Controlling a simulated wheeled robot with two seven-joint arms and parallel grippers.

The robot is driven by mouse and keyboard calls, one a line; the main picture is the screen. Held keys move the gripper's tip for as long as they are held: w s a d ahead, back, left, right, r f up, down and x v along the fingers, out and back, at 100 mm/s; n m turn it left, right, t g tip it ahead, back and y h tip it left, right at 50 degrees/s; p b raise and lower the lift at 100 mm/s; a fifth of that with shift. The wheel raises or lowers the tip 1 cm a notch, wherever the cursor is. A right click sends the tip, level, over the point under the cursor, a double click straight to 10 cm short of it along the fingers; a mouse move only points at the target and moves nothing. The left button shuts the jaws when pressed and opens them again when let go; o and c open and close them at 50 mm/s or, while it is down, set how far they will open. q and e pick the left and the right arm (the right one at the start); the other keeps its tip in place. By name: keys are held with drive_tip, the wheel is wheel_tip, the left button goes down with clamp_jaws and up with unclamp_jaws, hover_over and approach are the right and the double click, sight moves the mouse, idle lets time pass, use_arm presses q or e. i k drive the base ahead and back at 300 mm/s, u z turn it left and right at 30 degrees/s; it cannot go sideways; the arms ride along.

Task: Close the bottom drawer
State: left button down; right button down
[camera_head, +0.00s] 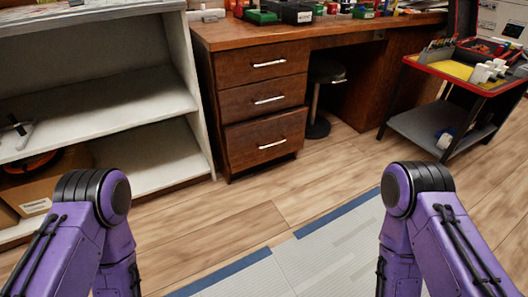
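A brown wooden desk (330,28) stands ahead with a stack of three drawers on its left side. The bottom drawer (245,147) is the lowest, with a silver bar handle (272,143). Its front appears to stand a little forward of the drawers above, so it looks slightly open. The middle drawer (238,103) and top drawer (238,66) look shut. My two purple arms come in at the lower left and lower right, well short of the desk. Both grippers are outside the picture.
A white shelf unit (110,110) with a cardboard box (75,170) stands at left. A stool (318,100) is under the desk. A tool cart (425,128) stands at right. The wooden floor (310,185) and grey mat (320,260) before the drawers are clear.

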sight(250, 143)
drive_tip(key=z, duration=0.75)
drive_tip(key=i, duration=1.4)
drive_tip(key=u, duration=0.45)
